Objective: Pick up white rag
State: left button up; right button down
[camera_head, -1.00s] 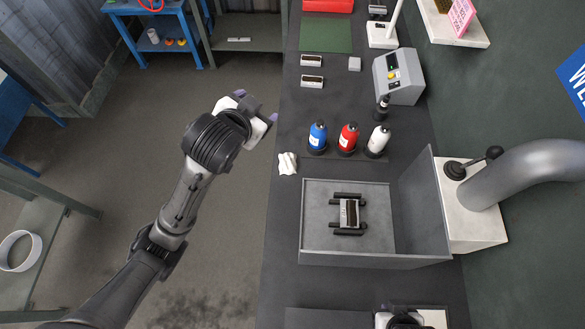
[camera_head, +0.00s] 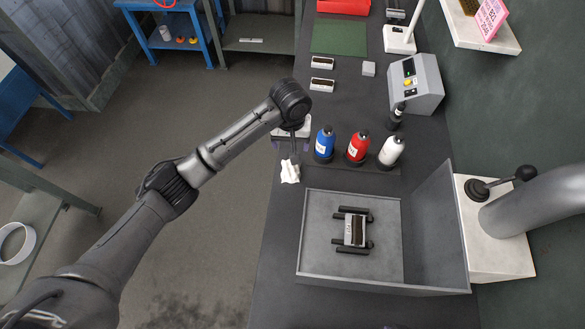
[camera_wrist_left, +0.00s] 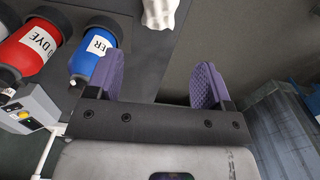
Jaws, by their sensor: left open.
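The white rag (camera_head: 290,173) lies crumpled on the left edge of the dark bench, in front of the blue bottle. My left gripper (camera_head: 291,148) is over the bench edge, just behind the rag in the head view, partly hidden by its own wrist. In the left wrist view its two purple fingers (camera_wrist_left: 158,82) stand wide apart with nothing between them. The rag (camera_wrist_left: 160,12) shows there at the top edge, beyond the fingertips and cut off by the frame. My right gripper cannot be made out in the head view.
Blue (camera_head: 324,143), red (camera_head: 357,147) and white (camera_head: 391,152) bottles stand close to the right of my left gripper. A grey open-topped box (camera_head: 312,233) holding a metal part sits nearer. A control box (camera_head: 416,84) stands farther back. Open floor lies left of the bench.

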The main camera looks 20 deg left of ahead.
pick_arm(q)
jog(key=b, duration=0.1)
send_over(291, 167)
jog(key=shift+n, duration=0.4)
notch_tip(291, 167, down, 8)
jog(key=shift+w+r, duration=0.1)
jog(key=shift+r, duration=0.15)
pick_arm(e)
jog(key=shift+d+f, duration=0.15)
jog(key=shift+f, duration=0.45)
pick_arm(q)
jog(key=shift+a+f+b, duration=0.1)
jog(key=shift+f+b, duration=0.5)
jog(key=shift+f, duration=2.5)
pick_arm(e)
jog(key=shift+w+f, duration=0.1)
jog(key=shift+f, duration=0.4)
pick_arm(q)
jog(key=c, duration=1)
jog(key=shift+r, duration=0.1)
